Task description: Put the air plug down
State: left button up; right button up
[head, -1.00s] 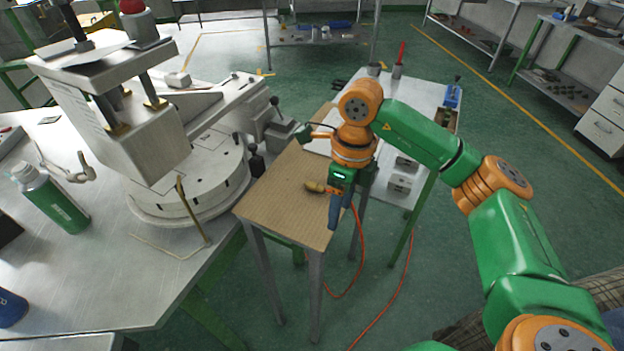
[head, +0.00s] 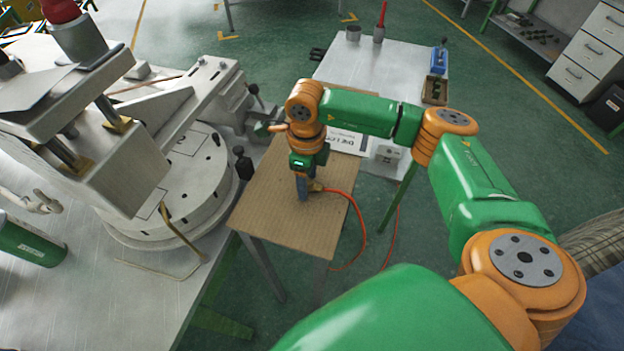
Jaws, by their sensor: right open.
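The air plug (head: 317,186) is a small brass-yellow piece on the end of an orange hose (head: 347,203). It is low over or on the small wooden-topped table (head: 275,212), by the fingers of my right gripper (head: 303,196). The right gripper points down with its jaws open. The fingers partly hide the plug, and I cannot tell whether they touch it. My left gripper is not in view.
A large grey machine (head: 180,180) stands on the metal bench (head: 100,290) to the left, close to the small table. A grey table (head: 385,65) with a sign, cup and blue item stands behind. The hose hangs off the table's right side.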

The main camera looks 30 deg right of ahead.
jog(key=shift+w+f, duration=0.1)
jog(key=shift+w, duration=0.05)
jog(key=shift+c, duration=0.7)
jog(key=shift+s, duration=0.2)
grip_shut()
jog(key=shift+w, duration=0.1)
